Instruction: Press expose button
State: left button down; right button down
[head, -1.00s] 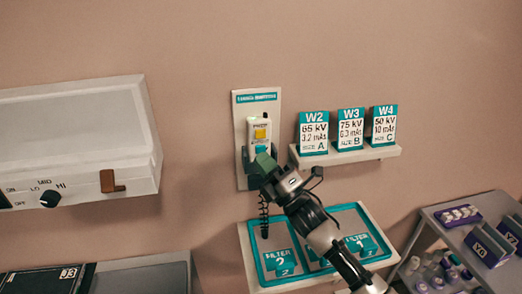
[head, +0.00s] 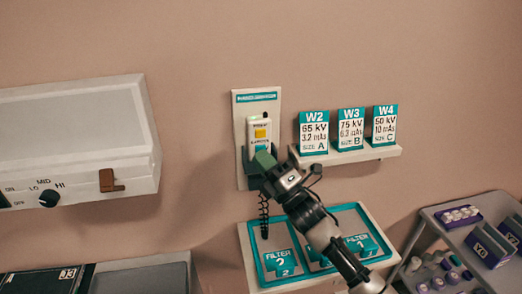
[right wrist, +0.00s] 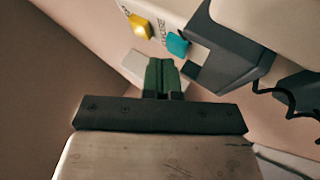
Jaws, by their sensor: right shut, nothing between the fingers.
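A white hand switch (head: 259,124) sits in a dark holder on a pale wall plate (head: 240,125). It has a yellow button (head: 260,133) and below that a teal button (head: 261,149), partly hidden by my gripper in the head view. The right wrist view shows the yellow button (right wrist: 140,27) and the teal one (right wrist: 177,44), with small lettering beside them. My right gripper (head: 264,160) is shut and empty, its green fingertips (right wrist: 160,75) just below the teal button. Contact with it cannot be made out. My left gripper is not in view.
A coiled dark cord (head: 264,215) hangs below the holder. A shelf (head: 350,156) with W2, W3 and W4 cards is to the right. A filter tray (head: 258,272) lies below my arm. A white box with a knob (head: 49,197) is at left, a cart (head: 440,222) at right.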

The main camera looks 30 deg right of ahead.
jog(key=shift+w+d, duration=0.1)
jog(key=shift+w, duration=0.15)
jog(key=shift+d+r, duration=0.15)
jog(key=shift+r, duration=0.35)
dwell(0.8)
jog(key=shift+s+f, duration=0.1)
jog(key=shift+f, duration=0.35)
jog(key=shift+s+a, duration=0.2)
jog(key=s, duration=0.2)
jog(key=s+a+p, duration=0.1)
jog(key=s, duration=0.1)
jog(key=shift+s+a, duration=0.15)
jog(key=shift+s, duration=0.25)
jog(key=shift+f, duration=0.1)
dwell(0.5)
